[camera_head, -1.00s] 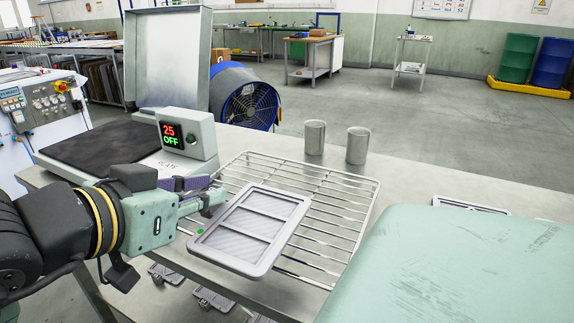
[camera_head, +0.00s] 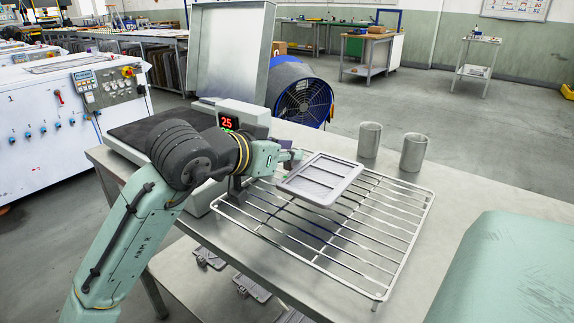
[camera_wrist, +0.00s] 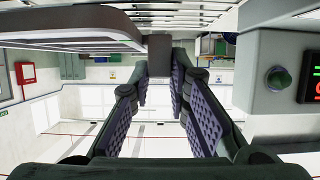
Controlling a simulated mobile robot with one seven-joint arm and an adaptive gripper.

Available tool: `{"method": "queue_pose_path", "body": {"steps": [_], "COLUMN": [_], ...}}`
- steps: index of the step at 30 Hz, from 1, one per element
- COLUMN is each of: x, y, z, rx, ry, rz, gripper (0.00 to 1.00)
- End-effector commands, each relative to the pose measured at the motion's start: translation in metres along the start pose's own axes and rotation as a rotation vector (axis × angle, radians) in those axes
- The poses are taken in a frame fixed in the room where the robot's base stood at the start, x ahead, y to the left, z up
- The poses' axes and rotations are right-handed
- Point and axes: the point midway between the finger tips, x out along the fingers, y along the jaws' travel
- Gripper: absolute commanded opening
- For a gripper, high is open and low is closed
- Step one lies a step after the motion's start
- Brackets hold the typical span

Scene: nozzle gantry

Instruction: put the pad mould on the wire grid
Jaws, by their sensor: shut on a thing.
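The pad mould (camera_head: 320,180) is a grey framed tray with a ribbed inner face and crossbars. My gripper (camera_head: 292,158) is shut on its left end in the head view. The mould is over the back part of the wire grid (camera_head: 376,262), a silver rack on the metal table; I cannot tell whether they touch. In the wrist view the mould's rim (camera_wrist: 75,40) runs across the upper left, and my gripper (camera_wrist: 160,50) grips a small grey tab. Grid bars (camera_wrist: 75,6) show at the top edge. The grid's front part is bare.
Two metal cups (camera_head: 370,140) (camera_head: 414,152) stand just behind the grid's back right. A heat press (camera_head: 244,120) with a lit display stands left of it. A pale green rounded surface (camera_head: 510,270) fills the lower right. Bare table (camera_head: 470,195) lies right of the grid.

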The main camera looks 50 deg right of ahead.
Motion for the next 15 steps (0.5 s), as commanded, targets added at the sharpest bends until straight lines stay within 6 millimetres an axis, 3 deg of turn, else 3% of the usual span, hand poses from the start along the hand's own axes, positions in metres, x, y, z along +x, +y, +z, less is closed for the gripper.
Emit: {"method": "queue_pose_path", "body": {"steps": [7, 15], "x": [0.011, 0.012], "y": [0.000, 0.000], "z": [0.028, 0.030], "rx": [-0.003, -0.001], "ry": [0.001, 0.002], "rz": [0.000, 0.000], "gripper": [0.00, 0.00]}}
